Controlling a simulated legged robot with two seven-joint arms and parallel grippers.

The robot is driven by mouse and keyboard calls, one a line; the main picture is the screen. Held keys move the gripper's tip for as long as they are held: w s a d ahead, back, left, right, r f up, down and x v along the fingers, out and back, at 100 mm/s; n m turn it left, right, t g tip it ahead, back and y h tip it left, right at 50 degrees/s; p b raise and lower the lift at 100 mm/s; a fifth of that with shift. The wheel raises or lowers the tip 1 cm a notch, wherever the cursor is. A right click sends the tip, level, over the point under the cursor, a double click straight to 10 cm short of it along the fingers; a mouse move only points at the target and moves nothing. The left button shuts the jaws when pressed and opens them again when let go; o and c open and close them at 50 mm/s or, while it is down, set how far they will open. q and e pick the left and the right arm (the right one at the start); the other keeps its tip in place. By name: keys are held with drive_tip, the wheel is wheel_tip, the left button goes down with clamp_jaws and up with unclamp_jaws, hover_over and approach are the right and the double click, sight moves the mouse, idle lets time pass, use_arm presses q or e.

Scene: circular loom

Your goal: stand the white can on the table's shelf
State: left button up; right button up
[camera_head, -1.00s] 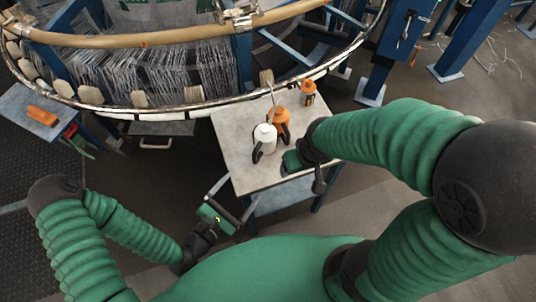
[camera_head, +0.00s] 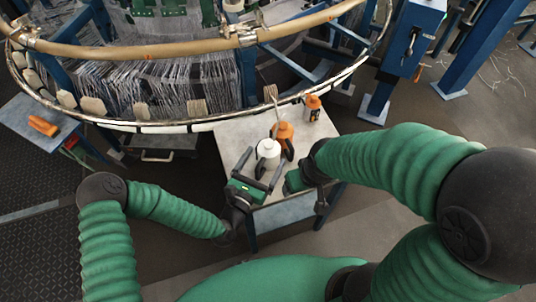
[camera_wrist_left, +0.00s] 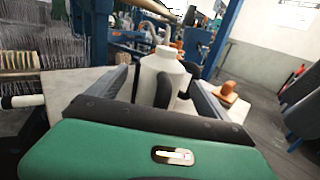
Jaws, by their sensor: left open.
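The table's shelf (camera_head: 285,213) shows below the tabletop, partly hidden. My right gripper (camera_head: 298,181) is at the table's near right edge; its fingers cannot be made out clearly.
The loom's round rim (camera_head: 190,124) passes along the table's far edge. A side table (camera_head: 25,125) with an orange object (camera_head: 43,126) stands at the left. The table's left part is clear.

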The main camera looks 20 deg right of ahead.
use_arm(q)
drive_tip(key=shift+x, duration=0.9)
drive_tip(key=c, duration=1.8)
